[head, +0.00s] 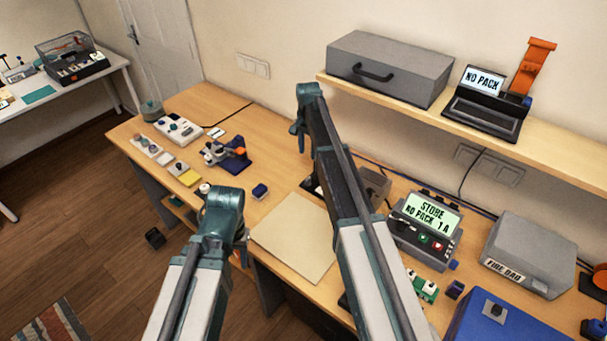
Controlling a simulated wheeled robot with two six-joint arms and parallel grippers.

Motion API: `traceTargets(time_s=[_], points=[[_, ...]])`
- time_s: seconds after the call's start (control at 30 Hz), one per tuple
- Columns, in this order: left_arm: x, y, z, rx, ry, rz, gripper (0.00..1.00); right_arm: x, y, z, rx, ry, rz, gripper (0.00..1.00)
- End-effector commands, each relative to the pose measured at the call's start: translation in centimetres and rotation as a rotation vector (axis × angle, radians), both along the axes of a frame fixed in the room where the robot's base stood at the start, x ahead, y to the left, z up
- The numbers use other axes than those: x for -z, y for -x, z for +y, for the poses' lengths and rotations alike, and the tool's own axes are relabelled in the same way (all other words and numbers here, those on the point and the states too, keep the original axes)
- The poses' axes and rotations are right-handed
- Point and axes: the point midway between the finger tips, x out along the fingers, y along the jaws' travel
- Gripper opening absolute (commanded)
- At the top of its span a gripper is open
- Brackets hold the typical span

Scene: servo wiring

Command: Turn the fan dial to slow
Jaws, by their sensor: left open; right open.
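I cannot make out a dial that is clearly the fan's. Several small panels with knobs stand at the far left of the desk, among them a white panel (178,128) with round knobs and a strip of small parts (147,148). My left gripper (243,257) hangs at the desk's front edge, mostly hidden behind its own arm. My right gripper (299,141) is raised over the middle of the desk, seen edge-on. Both are open, and I see nothing held in either. Both are apart from the knob panels.
A beige mat (293,238) lies mid-desk. A console (425,232) reading "STORE NO PACK 1A", a grey box (528,255) and a blue case (500,318) stand right. A shelf (470,115) overhangs the back, holding a grey case (390,66) and a "NO PACK" display (483,80).

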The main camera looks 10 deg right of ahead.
Motion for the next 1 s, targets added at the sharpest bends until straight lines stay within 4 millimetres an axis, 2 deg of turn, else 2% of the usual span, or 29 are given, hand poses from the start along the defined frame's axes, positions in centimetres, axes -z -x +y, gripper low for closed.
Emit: traceTargets(time_s=[0.37,1.0], points=[[3.2,0.0,0.0,0.006,-0.001,0.0,0.49,3.2,0.0,0.1,-0.002,0.0,0.0,0.49],[12.0,0.0,0.0,0.005,-0.001,0.0,0.49,12.0,0.0,0.1,-0.003,0.0,0.0,0.49]])
